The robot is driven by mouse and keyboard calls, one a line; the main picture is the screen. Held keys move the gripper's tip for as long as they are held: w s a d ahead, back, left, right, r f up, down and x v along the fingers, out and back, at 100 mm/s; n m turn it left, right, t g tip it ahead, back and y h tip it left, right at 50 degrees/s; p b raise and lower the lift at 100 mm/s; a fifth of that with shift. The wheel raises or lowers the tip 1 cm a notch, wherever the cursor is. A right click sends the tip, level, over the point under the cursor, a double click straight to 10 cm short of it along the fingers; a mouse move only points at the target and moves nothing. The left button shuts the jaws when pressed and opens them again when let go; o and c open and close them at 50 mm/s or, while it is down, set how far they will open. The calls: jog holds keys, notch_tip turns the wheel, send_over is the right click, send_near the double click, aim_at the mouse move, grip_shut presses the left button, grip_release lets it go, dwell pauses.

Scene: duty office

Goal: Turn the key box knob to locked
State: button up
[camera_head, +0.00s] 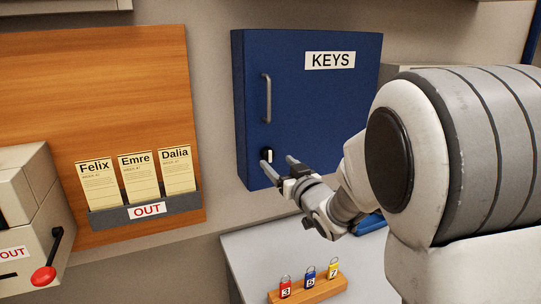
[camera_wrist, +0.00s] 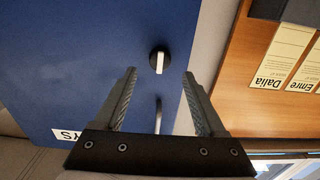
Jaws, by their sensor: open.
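The blue key box (camera_head: 330,105) hangs on the wall with its door shut and a "KEYS" label near the top. Its knob (camera_head: 267,155) is a black disc with a white bar, low on the door below a grey handle (camera_head: 266,98). In the wrist view the knob (camera_wrist: 159,61) lies ahead of the fingertips, its bar lined up roughly along the picture's vertical. My gripper (camera_head: 277,162) is open and empty, its fingers close to the knob in the head view. In the wrist view my gripper (camera_wrist: 160,73) has the knob roughly centred between its fingers, with no clear contact. No lock markings are readable.
A wooden board (camera_head: 110,70) at left holds name cards in a grey "OUT" tray (camera_head: 147,211). A machine with a red-knobbed lever (camera_head: 43,276) stands at lower left. Several numbered padlocks sit on a wooden block (camera_head: 308,290) on the table below the box.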

aim_at(271, 156)
jog(key=shift+p+x, duration=0.3)
jog(key=shift+x, duration=2.15)
jog(key=shift+c, duration=0.3)
grip_shut()
